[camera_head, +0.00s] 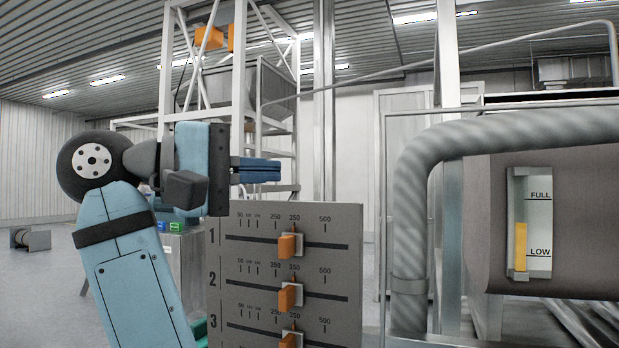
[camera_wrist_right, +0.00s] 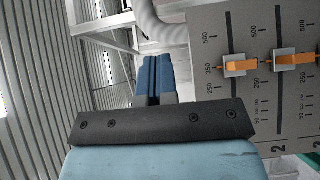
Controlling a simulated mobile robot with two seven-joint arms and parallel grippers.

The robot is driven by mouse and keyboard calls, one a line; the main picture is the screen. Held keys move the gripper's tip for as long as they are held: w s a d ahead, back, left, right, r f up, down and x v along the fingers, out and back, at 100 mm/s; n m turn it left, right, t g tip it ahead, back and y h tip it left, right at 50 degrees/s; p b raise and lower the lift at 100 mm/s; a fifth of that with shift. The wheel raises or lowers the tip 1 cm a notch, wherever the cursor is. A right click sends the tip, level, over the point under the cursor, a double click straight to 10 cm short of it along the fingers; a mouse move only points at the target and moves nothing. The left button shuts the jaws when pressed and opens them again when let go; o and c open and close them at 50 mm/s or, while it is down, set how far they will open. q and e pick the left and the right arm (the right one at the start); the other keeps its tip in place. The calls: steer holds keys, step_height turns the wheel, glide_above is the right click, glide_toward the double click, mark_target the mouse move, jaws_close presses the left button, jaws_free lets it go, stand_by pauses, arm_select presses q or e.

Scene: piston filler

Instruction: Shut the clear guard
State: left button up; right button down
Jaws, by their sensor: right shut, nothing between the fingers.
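My right gripper (camera_head: 272,170) is shut and empty, its blue fingers pointing right just above the top left corner of the grey slider panel (camera_head: 345,240). In the right wrist view the shut fingers (camera_wrist_right: 156,68) lie side by side, with the panel (camera_wrist_right: 205,30) to their right. I cannot make out the clear guard for certain in either view. My right arm and gripper hide part of the machine frame behind them. My left gripper is not in view.
The panel carries orange slider knobs (camera_head: 287,247) in numbered rows. A thick grey hose (camera_head: 410,210) and a level gauge (camera_head: 530,225) stand at the right. A white metal frame (camera_head: 240,80) with a hopper (camera_head: 262,85) rises behind. Open floor (camera_head: 40,290) shows at the left.

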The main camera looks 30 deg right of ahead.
steer(key=s+d+p, duration=0.1)
steer(key=s+d, duration=0.2)
steer(key=d, duration=0.8)
steer(key=shift+s+d, duration=0.2)
steer(key=shift+s, duration=0.2)
steer(key=shift+d, duration=0.1)
